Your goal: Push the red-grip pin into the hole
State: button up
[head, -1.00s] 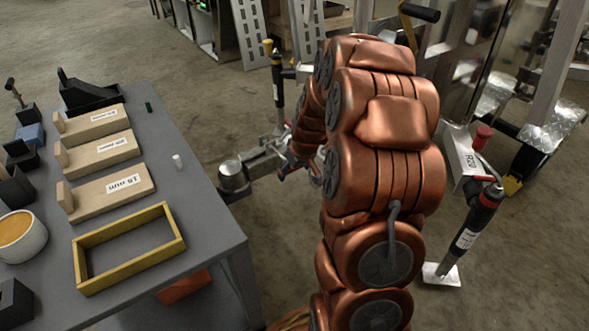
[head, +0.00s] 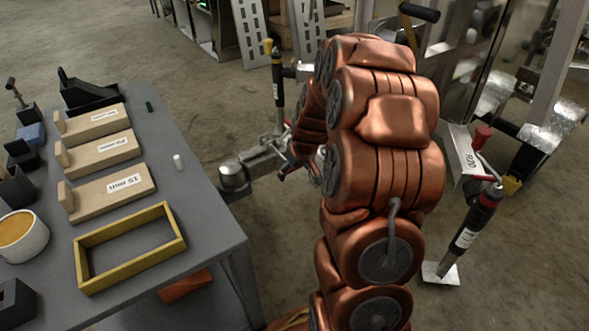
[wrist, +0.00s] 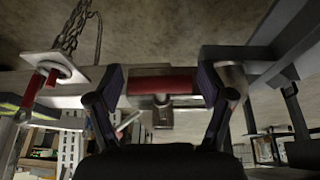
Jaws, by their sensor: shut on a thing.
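In the wrist view my gripper (wrist: 166,88) has its two dark fingers at either end of the red grip of the pin (wrist: 165,86) and is shut on it. The grip lies level across the picture. A metal stem piece (wrist: 163,115) shows just below it. The hole is not clearly visible, and I cannot tell how far the pin is in. In the head view my gripper is mostly hidden behind my copper arm, near the trailer's coupling (head: 235,176).
A metal bracket (wrist: 232,82) stands close to the right finger. A chain (wrist: 78,25) hangs at upper left over a plate (wrist: 50,68) with another red part. A grey table (head: 195,215) with wooden blocks and a yellow frame (head: 130,240) is at left. A jack stand (head: 470,235) is at right.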

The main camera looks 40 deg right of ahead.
aim_at(279, 153)
jog(key=shift+w+d+p, duration=0.15)
jog(key=shift+w+p, duration=0.55)
jog(key=shift+w, duration=1.45)
jog(key=shift+w+d+p, duration=0.1)
jog(key=shift+w+p, duration=0.6)
jog(key=shift+w, duration=1.45)
jog(key=o, duration=1.1)
jog(key=shift+v, duration=6.05)
